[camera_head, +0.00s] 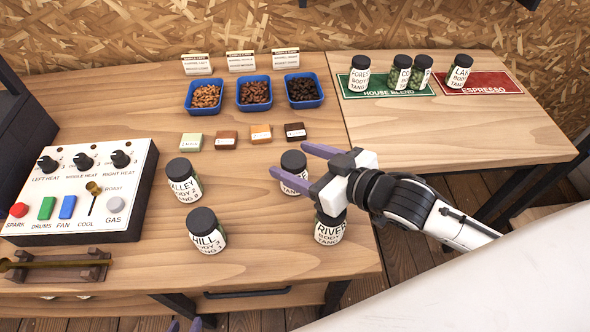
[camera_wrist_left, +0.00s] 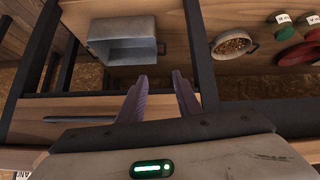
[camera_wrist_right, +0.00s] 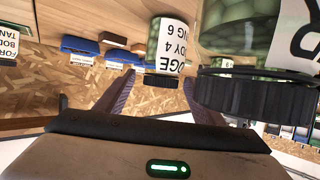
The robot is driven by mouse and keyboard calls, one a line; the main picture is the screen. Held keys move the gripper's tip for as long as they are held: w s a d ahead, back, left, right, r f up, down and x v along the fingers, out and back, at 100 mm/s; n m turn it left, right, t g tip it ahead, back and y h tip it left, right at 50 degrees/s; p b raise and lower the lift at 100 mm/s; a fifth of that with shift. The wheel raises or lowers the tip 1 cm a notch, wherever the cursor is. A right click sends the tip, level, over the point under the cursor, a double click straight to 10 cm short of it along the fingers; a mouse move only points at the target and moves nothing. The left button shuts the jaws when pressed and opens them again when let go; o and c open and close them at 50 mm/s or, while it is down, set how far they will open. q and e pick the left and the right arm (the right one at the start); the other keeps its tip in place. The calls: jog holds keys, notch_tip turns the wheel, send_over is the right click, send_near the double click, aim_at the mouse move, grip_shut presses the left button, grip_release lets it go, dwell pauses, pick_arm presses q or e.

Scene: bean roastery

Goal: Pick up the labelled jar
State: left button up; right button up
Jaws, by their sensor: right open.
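Several black-lidded labelled jars stand on the table in the head view; the task does not say which is meant. My right gripper (camera_head: 296,160) is open around or just short of one jar (camera_head: 292,165). In the right wrist view this jar (camera_wrist_right: 168,45) reads RIDGE, upside down, between the fingers (camera_wrist_right: 159,80); contact is unclear. The RIVER jar (camera_head: 330,233) stands under the wrist and looms close in the right wrist view (camera_wrist_right: 250,95). The VALLEY jar (camera_head: 184,184) and HILL jar (camera_head: 206,233) stand left. My left gripper (camera_head: 185,325) is low at the front edge, open and empty.
A control panel (camera_head: 90,190) is at left. Blue bean trays (camera_head: 254,108) and small blocks (camera_head: 225,141) lie behind the jars. More jars stand on the green HOUSE BLEND mat (camera_head: 384,95) and red ESPRESSO mat (camera_head: 505,84). A metal bin (camera_wrist_left: 125,50) shows in the left wrist view.

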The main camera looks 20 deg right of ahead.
aim_at(282, 158)
jog(key=shift+f+x, duration=0.25)
jog(key=shift+x, duration=2.5)
jog(key=shift+s, duration=0.15)
jog(key=c, duration=1.3)
